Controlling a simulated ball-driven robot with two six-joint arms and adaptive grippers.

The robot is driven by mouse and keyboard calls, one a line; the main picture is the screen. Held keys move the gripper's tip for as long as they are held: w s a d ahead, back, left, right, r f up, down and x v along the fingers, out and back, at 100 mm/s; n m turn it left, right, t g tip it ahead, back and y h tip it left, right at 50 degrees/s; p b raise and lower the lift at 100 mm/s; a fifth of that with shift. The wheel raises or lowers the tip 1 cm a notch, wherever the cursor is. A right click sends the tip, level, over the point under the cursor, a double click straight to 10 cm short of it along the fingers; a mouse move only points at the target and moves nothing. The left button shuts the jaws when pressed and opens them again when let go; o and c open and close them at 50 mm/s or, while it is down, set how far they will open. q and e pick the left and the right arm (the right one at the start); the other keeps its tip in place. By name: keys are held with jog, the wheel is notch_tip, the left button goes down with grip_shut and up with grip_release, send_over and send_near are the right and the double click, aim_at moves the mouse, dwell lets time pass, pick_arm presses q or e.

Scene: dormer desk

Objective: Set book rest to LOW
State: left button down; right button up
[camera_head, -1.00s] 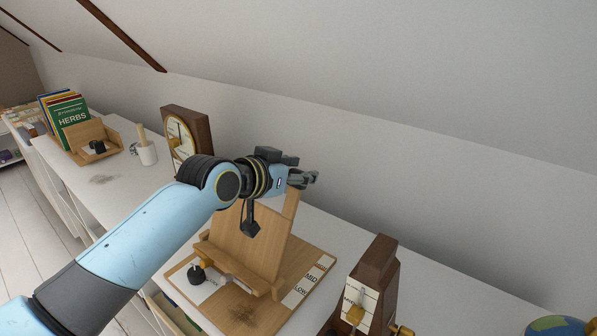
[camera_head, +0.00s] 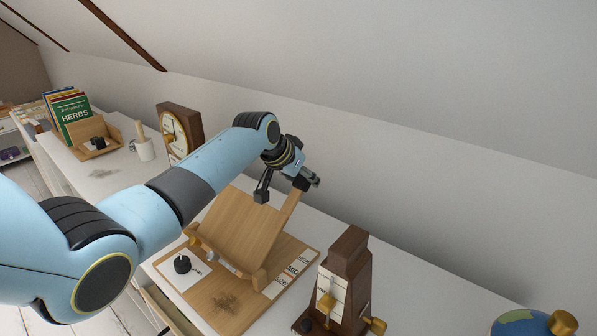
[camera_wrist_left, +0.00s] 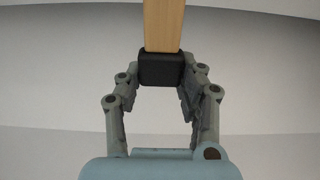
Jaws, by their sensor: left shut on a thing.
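The wooden book rest (camera_head: 238,228) leans back on its wooden base board (camera_head: 215,310). White labels (camera_head: 290,272) run along the board's right side; MID and LOW are readable. A slim wooden bar (camera_head: 289,207) rises along the rest's right side. In the left wrist view the bar (camera_wrist_left: 162,24) ends in a black cap (camera_wrist_left: 161,68). My left gripper (camera_head: 314,182) is at the bar's upper end, and in its wrist view (camera_wrist_left: 160,88) its fingers are closed on both sides of the cap. Which label the rest stands at is unclear. My right gripper is out of view.
A black knob (camera_head: 182,264) sits on a white card at the board's left. A dark wooden device with brass parts (camera_head: 347,275) stands close on the right, a globe (camera_head: 520,322) beyond it. A wooden clock (camera_head: 181,128) stands behind. The sloped wall is behind the desk.

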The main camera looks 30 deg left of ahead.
pick_arm(q)
jog(key=w+f+g+b, duration=0.1)
jog(key=w+f+b, duration=0.2)
jog(key=f, duration=0.2)
jog(key=shift+d+b, duration=0.3)
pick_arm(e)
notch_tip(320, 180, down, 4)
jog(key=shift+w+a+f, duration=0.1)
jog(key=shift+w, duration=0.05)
pick_arm(q)
jog(key=shift+f, duration=0.1)
jog(key=c, duration=1.3)
grip_release()
jog(key=o, duration=0.5)
jog(key=shift+w+f, duration=0.15)
jog(key=shift+w, duration=0.05)
jog(key=shift+s, duration=0.15)
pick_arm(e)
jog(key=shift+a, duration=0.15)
